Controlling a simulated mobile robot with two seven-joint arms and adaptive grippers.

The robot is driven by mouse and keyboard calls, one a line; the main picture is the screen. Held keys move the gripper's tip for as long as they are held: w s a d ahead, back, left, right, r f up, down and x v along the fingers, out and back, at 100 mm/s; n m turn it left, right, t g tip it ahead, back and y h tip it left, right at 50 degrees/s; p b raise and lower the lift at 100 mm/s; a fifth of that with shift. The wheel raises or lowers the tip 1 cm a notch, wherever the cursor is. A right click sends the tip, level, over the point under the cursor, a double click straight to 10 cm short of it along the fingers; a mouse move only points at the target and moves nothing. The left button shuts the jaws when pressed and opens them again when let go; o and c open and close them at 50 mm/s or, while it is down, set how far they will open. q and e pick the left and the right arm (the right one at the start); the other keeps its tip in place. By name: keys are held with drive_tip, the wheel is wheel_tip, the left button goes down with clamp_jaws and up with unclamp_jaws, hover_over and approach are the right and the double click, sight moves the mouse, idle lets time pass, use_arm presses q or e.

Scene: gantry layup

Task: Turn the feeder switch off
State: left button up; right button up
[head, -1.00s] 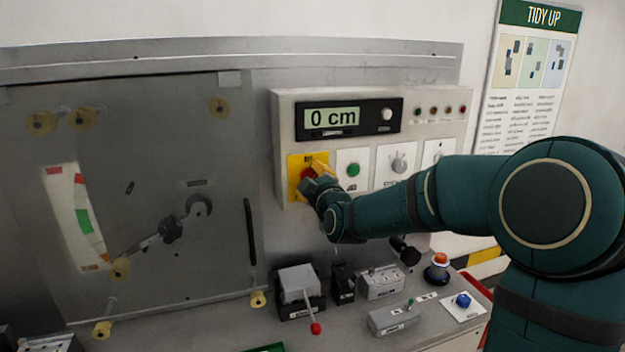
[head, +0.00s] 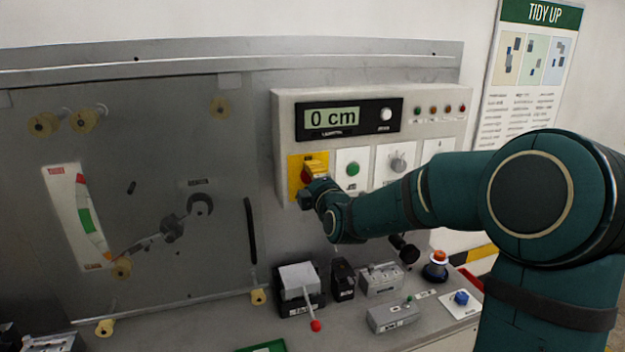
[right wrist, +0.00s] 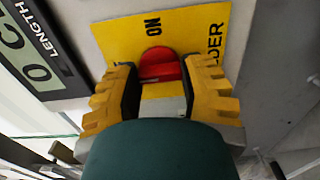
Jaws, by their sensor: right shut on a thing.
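The feeder switch has a yellow plate (head: 293,187) and a red knob (head: 305,177). It sits at the left end of the grey control panel. In the right wrist view the yellow plate (right wrist: 122,38) carries the word ON and a partly cut-off label. The red knob (right wrist: 160,64) stands between the yellow finger pads of my right gripper (right wrist: 161,80). In the head view my right gripper (head: 311,172) is at the switch and hides part of it. It is shut on the knob. The other end of the knob's travel is hidden. My left gripper is out of view.
A green button (head: 352,168) and a grey rotary knob (head: 398,162) are close to the right. A display (head: 332,117) above reads 0 cm. Below, the bench holds a red-tipped lever (head: 315,325), small boxes and an orange-topped button (head: 438,258).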

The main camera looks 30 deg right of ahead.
idle(0.3)
drive_tip(key=o, duration=1.2)
drive_tip(key=v, duration=1.2)
